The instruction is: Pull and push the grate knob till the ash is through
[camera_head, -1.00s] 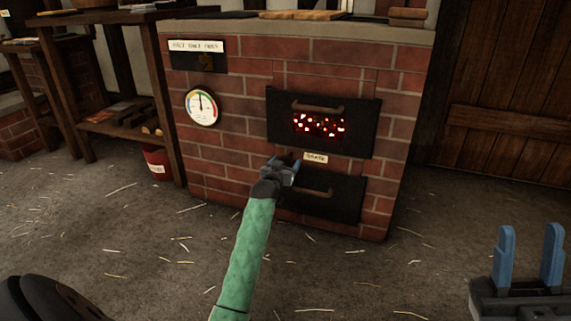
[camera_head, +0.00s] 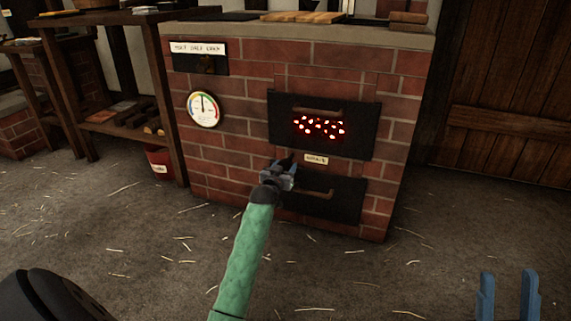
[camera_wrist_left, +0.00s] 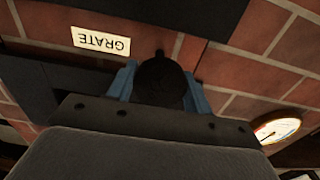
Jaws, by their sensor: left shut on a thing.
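The grate knob (camera_wrist_left: 160,82) is a dark round knob, seen close in the left wrist view on a short dark rod coming from the brick front. My left gripper (camera_wrist_left: 162,88) is shut on it, one blue finger on each side. In the head view my left gripper (camera_head: 280,172) is at the stove front, left of the small label (camera_head: 316,159), and mostly hides the knob. The GRATE label (camera_wrist_left: 101,41) reads upside down in the wrist view. My right gripper (camera_head: 508,298) is open and empty at the lower right, its two blue fingers apart.
The fire door (camera_head: 322,126) with glowing holes is above the label, and the lower ash door (camera_head: 322,200) with a bar handle is below. A round gauge (camera_head: 204,109) is on the bricks. A red bucket (camera_head: 160,165) stands left. The straw-strewn floor (camera_head: 140,250) is open.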

